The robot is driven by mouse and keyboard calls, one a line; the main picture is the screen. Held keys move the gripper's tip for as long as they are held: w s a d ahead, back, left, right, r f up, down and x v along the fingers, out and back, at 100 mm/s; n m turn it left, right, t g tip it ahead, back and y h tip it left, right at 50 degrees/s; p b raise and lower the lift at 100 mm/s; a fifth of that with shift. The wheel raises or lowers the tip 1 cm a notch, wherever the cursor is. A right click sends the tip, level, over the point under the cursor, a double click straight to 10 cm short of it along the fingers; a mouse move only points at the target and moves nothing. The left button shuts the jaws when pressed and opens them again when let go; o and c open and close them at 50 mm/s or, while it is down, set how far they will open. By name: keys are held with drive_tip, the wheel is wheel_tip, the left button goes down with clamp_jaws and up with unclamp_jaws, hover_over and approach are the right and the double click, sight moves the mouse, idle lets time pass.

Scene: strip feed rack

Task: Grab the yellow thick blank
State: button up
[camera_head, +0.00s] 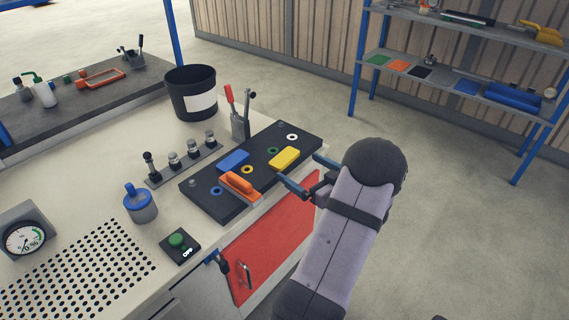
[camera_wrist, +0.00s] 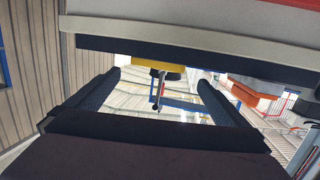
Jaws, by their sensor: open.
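The yellow blank (camera_head: 284,158), a thick block, lies on the right part of the dark board (camera_head: 224,211), close to its front edge. A blue block (camera_head: 233,161) and an orange block (camera_head: 239,184) lie further left on the same board. My gripper (camera_head: 302,172) is open and empty at the board's front edge, its fingers pointing towards the yellow blank. In the wrist view the yellow blank (camera_wrist: 155,66) shows as a narrow strip between and beyond the two fingers (camera_wrist: 157,82). I cannot tell whether either finger touches it.
The board also carries coloured rings, among them a white ring (camera_head: 292,137). An upright red-handled lever (camera_head: 230,95) stands behind it, and a black bin (camera_head: 191,93) further back. A red cabinet door (camera_head: 262,250) lies below the bench edge. A blue-posted shelf (camera_head: 470,85) stands at the right.

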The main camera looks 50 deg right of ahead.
sight(288, 160)
drive_tip(key=shift+x, duration=3.65)
drive_tip(key=shift+d, duration=0.15)
drive_tip(key=shift+c, duration=0.3)
drive_tip(key=c, duration=1)
drive_tip(key=shift+r, duration=0.1)
drive_tip(key=c, duration=0.3)
drive_tip(key=shift+r, duration=0.1)
wheel_tip(288, 160, up, 10)
drive_tip(key=p, duration=0.1)
